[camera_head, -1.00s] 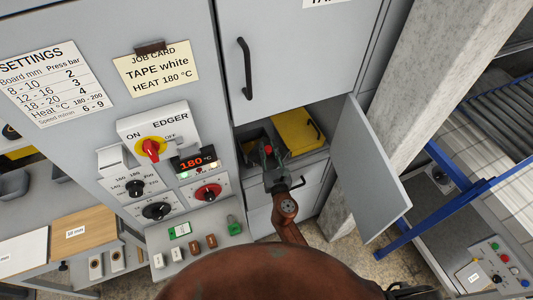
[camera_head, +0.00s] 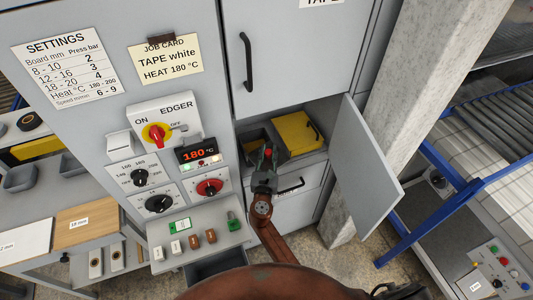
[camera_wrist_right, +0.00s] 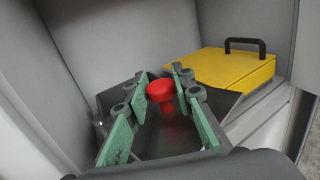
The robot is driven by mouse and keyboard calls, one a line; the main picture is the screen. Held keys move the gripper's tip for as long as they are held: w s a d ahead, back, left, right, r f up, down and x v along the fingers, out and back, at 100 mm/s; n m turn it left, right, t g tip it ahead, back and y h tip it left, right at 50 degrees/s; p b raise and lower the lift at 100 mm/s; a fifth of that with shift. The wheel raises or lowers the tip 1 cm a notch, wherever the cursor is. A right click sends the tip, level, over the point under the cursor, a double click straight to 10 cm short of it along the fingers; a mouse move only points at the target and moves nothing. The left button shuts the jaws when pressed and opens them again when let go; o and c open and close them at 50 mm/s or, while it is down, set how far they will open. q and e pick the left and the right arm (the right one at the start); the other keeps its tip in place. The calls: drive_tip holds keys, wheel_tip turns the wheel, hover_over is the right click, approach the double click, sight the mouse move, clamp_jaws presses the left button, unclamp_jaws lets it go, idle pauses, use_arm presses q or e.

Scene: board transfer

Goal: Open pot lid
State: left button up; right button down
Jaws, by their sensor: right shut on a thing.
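The pot lid shows as a dark grey plate (camera_wrist_right: 168,140) with a red knob (camera_wrist_right: 161,92), inside the open compartment of the grey machine. The knob also shows small in the head view (camera_head: 268,153). My right gripper (camera_head: 265,163) reaches into the compartment from below. In the right wrist view its green fingers (camera_wrist_right: 161,98) stand on either side of the knob and are shut on it. My left gripper is not in view.
A yellow box (camera_head: 297,134) with a black handle sits right beside the lid. The compartment's grey door (camera_head: 365,180) stands open to the right. The control panel (camera_head: 165,185) is close on the left. A concrete pillar (camera_head: 425,80) and blue frame (camera_head: 425,220) stand further right.

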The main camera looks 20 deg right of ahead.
drive_tip(key=c, duration=1.6)
unclamp_jaws()
